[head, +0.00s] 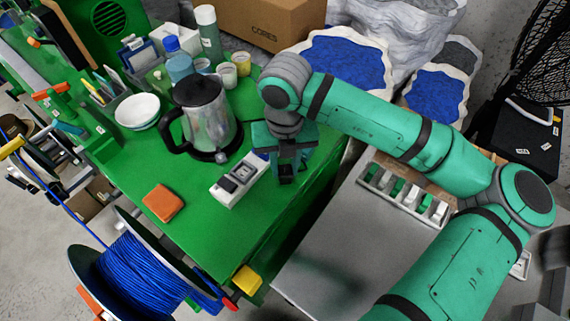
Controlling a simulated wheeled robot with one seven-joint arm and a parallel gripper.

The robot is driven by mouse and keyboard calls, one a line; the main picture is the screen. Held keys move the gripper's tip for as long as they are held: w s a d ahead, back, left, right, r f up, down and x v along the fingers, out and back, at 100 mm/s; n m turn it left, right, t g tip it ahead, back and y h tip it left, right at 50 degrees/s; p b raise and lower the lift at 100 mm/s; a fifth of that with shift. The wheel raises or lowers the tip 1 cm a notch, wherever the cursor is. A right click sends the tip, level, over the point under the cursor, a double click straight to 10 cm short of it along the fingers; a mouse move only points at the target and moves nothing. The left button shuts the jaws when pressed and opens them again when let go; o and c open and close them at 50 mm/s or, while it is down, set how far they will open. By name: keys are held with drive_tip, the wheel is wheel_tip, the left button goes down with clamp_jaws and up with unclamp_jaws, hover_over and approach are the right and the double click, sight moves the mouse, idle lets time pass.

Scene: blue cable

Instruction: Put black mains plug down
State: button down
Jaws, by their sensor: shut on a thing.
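My gripper (287,172) points down over the right edge of the green table (205,240), just right of the white power strip (237,181). It is shut on a small dark thing, which looks like the black mains plug (285,179). The fingers hide most of the plug. I cannot tell whether the plug touches the table top or is held just above it. The power strip lies flat on the table, with a dark part on its middle.
A metal kettle (206,117) stands behind the power strip. An orange block (163,203) lies to the left. Cups, bottles and a white bowl (138,111) stand farther back. A blue cable reel (138,275) is at the lower left. The front of the table is clear.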

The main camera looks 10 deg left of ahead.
sight(285, 170)
drive_tip(key=shift+f, duration=0.15)
drive_tip(key=c, duration=1.4)
unclamp_jaws()
wheel_tip(285, 170, up, 12)
drive_tip(key=shift+r, duration=0.2)
